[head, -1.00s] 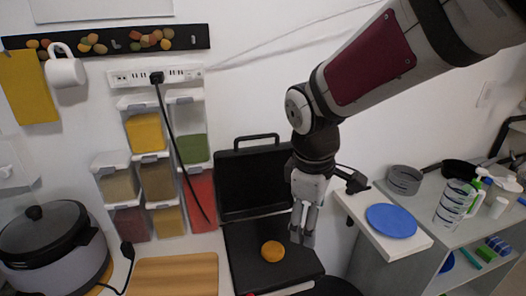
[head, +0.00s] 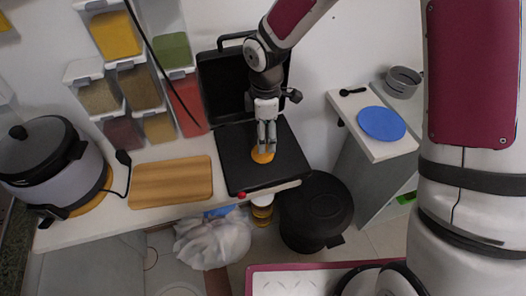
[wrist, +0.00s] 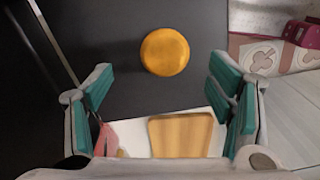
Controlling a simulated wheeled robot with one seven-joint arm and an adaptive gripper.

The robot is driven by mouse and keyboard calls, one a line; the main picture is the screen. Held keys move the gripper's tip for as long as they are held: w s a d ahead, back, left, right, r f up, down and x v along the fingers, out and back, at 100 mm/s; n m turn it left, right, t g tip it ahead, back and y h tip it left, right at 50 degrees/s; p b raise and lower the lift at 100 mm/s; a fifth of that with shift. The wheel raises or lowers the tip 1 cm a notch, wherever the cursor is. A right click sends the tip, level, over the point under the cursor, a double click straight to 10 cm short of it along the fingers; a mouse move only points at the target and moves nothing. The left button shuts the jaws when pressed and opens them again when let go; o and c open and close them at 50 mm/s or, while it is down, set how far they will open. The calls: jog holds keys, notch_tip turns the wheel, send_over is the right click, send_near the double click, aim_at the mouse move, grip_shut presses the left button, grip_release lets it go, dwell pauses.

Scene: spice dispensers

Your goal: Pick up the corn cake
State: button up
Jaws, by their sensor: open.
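The corn cake (wrist: 165,52) is a round, orange-yellow disc lying flat on the dark plate of an open black grill (head: 235,160). In the head view the corn cake (head: 262,155) is partly hidden behind my fingers. My gripper (head: 266,145) points down over it from above. In the wrist view my gripper (wrist: 163,105) is open, with its two teal-padded fingers wide apart and nothing between them. The corn cake lies beyond the fingertips there, roughly centred between the two sides.
A wooden board (head: 170,182) lies left of the grill, with a rice cooker (head: 55,160) farther left. Clear spice dispensers (head: 137,85) hang behind. The grill's raised lid (head: 222,85) stands at the back. A shelf with a blue plate (head: 381,123) is to the right.

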aim_at(261, 158)
jog(key=shift+s+a+f+p, duration=0.1)
jog(key=shift+s+f+p, duration=0.2)
jog(key=shift+f, duration=1.4)
jog(key=shift+s+a+f+p, duration=0.1)
jog(key=shift+f+p, duration=0.3)
jog(key=shift+f, duration=1.25)
jog(key=c, duration=1.4)
jog(key=shift+w+r, duration=0.1)
